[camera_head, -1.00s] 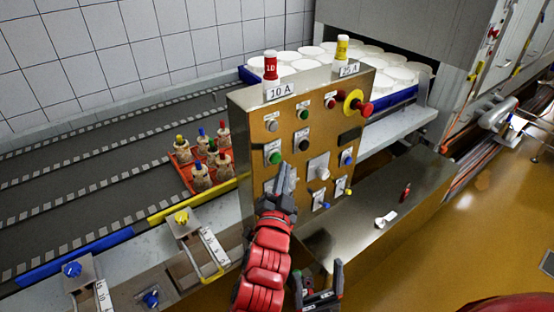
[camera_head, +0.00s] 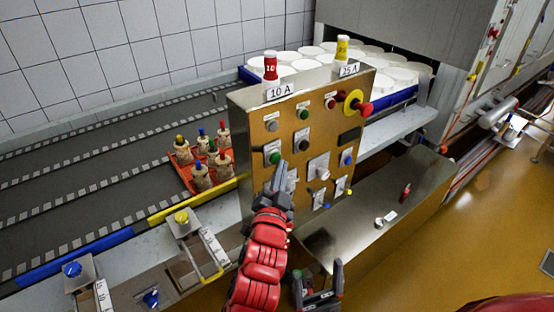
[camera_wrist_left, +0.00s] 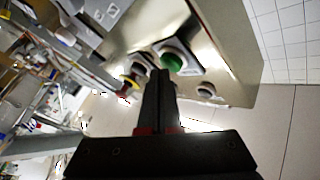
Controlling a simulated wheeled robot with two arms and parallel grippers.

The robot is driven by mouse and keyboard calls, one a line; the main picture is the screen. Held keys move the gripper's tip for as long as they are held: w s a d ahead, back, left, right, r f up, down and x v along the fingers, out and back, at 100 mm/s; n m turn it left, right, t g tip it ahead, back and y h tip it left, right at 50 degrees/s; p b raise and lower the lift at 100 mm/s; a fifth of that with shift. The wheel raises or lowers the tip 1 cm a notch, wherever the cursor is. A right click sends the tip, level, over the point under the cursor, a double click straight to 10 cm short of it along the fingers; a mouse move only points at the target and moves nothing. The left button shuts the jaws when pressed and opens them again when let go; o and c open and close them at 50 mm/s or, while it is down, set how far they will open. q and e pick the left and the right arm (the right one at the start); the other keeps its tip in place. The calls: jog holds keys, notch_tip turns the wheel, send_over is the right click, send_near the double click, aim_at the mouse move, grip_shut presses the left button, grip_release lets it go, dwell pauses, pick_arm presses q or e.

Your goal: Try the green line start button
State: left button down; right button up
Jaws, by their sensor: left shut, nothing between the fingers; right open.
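A green button (camera_head: 274,158) sits in a dark ring on the left side of the brass-coloured control panel (camera_head: 262,122). It also shows in the left wrist view (camera_wrist_left: 173,62). A second green button (camera_head: 303,114) is higher up the panel. My left gripper (camera_head: 279,168) is shut and empty, its tips just below the lower green button; in the left wrist view the fingers (camera_wrist_left: 160,75) end close to that button's lower left edge. I cannot tell whether they touch. My right gripper (camera_head: 318,284) is open and empty at the bottom, below the panel.
The panel also bears black and blue buttons, switches and a red mushroom button (camera_head: 364,108) on yellow. Fuses labelled 10 A (camera_head: 271,69) and 25 A (camera_head: 342,47) stand on top. A red tray (camera_head: 184,176) of stoppered bottles is to the left. A steel box top (camera_head: 350,235) lies right.

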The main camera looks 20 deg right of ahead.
pick_arm(q)
jog(key=shift+w+a, duration=0.15)
jog(key=shift+w, duration=0.2)
dwell(0.4)
jog(key=shift+s, duration=0.1)
jog(key=shift+s+d+b, duration=0.3)
jog(key=shift+s+b, duration=0.35)
jog(key=shift+s, duration=0.1)
jog(key=shift+f, duration=0.1)
